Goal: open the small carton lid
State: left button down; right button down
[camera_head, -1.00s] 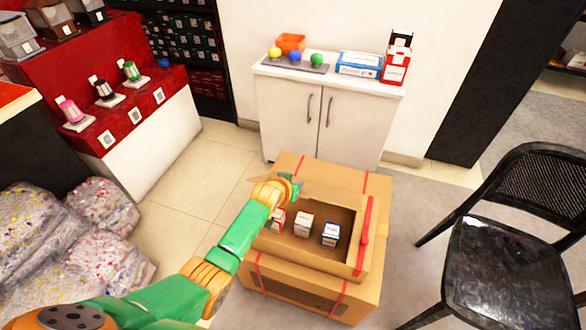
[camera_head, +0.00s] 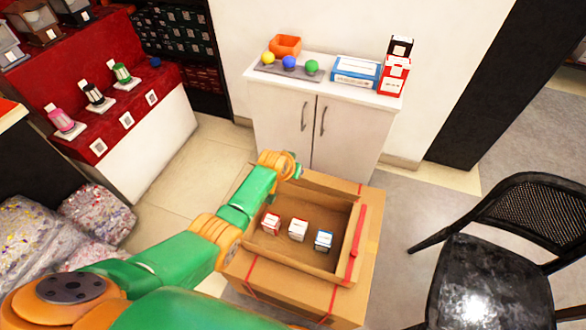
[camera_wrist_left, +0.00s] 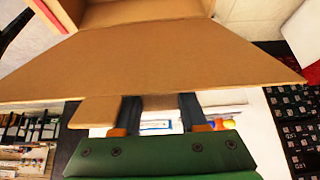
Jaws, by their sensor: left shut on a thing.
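The open cardboard carton (camera_head: 353,215) stands in front of the white cabinet, with red tape along its right side. Three small boxes sit in it: a red and white one (camera_head: 271,224), another red and white one (camera_head: 298,230) and a blue and white one (camera_head: 324,241). My left gripper (camera_head: 290,168) is at the carton's far left edge. In the left wrist view a wide cardboard lid flap (camera_wrist_left: 150,62) spans the picture. The left gripper (camera_wrist_left: 160,106) is shut on cardboard of the lid there; its fingertips are partly hidden by the flap. My right gripper is out of view.
A white cabinet (camera_head: 280,118) stands close behind the carton, bearing coloured balls, an orange container (camera_head: 285,46) and boxes. A black chair (camera_head: 490,285) is at the right. Plastic-wrapped bundles (camera_head: 40,235) and a red display (camera_head: 100,100) are at the left.

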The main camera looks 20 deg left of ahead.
aim_at(308, 180)
pick_arm(q)
jog(key=shift+w+f, duration=0.15)
jog(key=shift+w, duration=0.1)
jog(key=shift+s, duration=0.1)
dwell(0.5)
jog(key=shift+c, duration=2.2)
grip_release()
jog(key=shift+r, duration=0.2)
jog(key=shift+s+r+p, duration=0.2)
jog(key=shift+r+p, duration=0.1)
jog(key=shift+p, duration=0.15)
jog(key=p+v, duration=0.3)
jog(key=v, duration=0.2)
jog(key=shift+s+r, duration=0.45)
